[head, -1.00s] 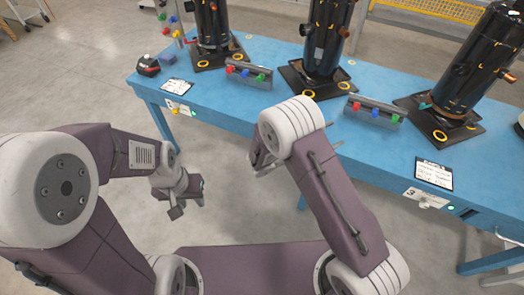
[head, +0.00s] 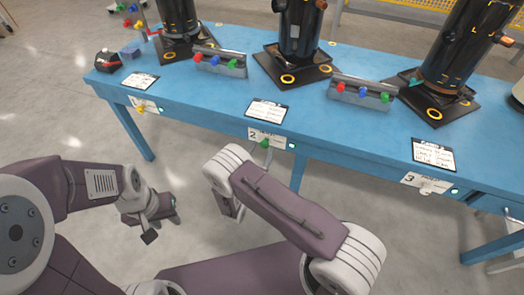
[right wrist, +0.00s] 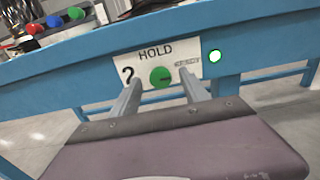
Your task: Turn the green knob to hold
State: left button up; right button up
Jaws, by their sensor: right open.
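The green knob (head: 265,144) sits on the front edge of the blue table, on the plate marked 2. In the right wrist view the knob (right wrist: 160,78) is round, with a dark mark pointing roughly right. The word HOLD is printed above it on the white plate (right wrist: 131,57). My right gripper (right wrist: 160,74) is open. Its two fingers point at the plate, one on each side of the knob in the picture; contact is not visible. In the head view my right gripper (head: 232,207) is below the table edge, partly hidden by its arm. My left gripper (head: 150,227) hangs low at the left; its jaw opening is unclear.
The blue table (head: 345,135) carries black compressors (head: 300,35) on dark trays and grey blocks with red, blue and green knobs (head: 362,92). Plates 1 (head: 146,104) and 3 (head: 425,183) flank plate 2. A lit green light (right wrist: 215,56) is right of the knob.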

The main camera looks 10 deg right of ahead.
jog(key=shift+w+d, duration=0.3)
jog(key=shift+w, duration=0.15)
grip_shut()
jog(key=shift+n, duration=0.3)
jog(key=n, duration=0.3)
jog(key=shift+p, duration=0.4)
jog(key=n, duration=0.5)
jog(key=shift+a+p, duration=0.1)
jog(key=shift+p, duration=0.3)
jog(key=n, duration=0.4)
jog(key=shift+f+n, duration=0.1)
jog(key=shift+n, duration=0.3)
jog(key=shift+f+n, duration=0.1)
jog(key=shift+n, duration=2.1)
